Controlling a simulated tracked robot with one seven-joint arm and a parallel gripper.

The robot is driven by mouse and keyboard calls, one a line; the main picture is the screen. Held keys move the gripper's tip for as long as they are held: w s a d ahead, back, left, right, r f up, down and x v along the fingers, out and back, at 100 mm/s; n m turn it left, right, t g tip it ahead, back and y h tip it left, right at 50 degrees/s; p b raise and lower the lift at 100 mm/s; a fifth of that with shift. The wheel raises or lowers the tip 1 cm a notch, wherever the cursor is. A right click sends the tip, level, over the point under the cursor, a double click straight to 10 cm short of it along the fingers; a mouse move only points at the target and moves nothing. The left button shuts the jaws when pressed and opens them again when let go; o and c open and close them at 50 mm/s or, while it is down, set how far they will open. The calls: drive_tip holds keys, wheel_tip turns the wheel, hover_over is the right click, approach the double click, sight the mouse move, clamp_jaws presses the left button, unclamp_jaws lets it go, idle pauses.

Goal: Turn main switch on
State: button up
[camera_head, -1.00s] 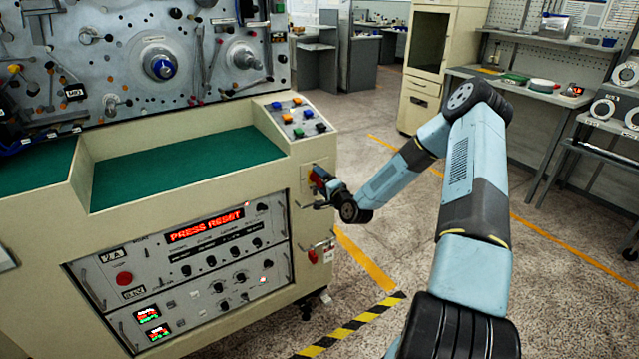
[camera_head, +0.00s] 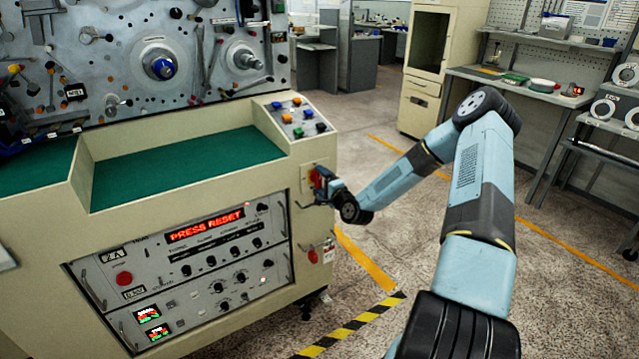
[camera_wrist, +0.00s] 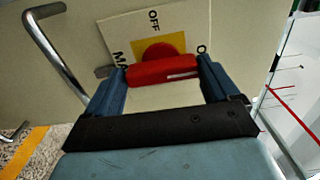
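The main switch has a red handle (camera_wrist: 163,72) in front of a yellow square on a white plate (camera_wrist: 184,22). Part of the lettering shows in the wrist view: "OFF" at the top, cut-off letters at left and right. The handle lies crosswise in that view. My gripper (camera_wrist: 163,78) has one blue finger at each end of it, with no clear gap, so it looks shut on the handle. In the head view the red switch (camera_head: 315,178) is on the cabinet's right side, and my gripper (camera_head: 322,184) is against it, partly hiding it.
The cabinet's lit display (camera_head: 205,226) reads "PRESS RESET". A metal pull handle (camera_wrist: 52,50) stands out beside the switch plate. A second red switch (camera_head: 313,256) sits lower on the cabinet. The floor to the right is open.

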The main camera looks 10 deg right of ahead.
drive_tip(key=shift+o, duration=1.2)
drive_tip(key=shift+d+f, duration=0.1)
drive_tip(key=v, duration=1.3)
drive_tip(key=shift+s, duration=0.35)
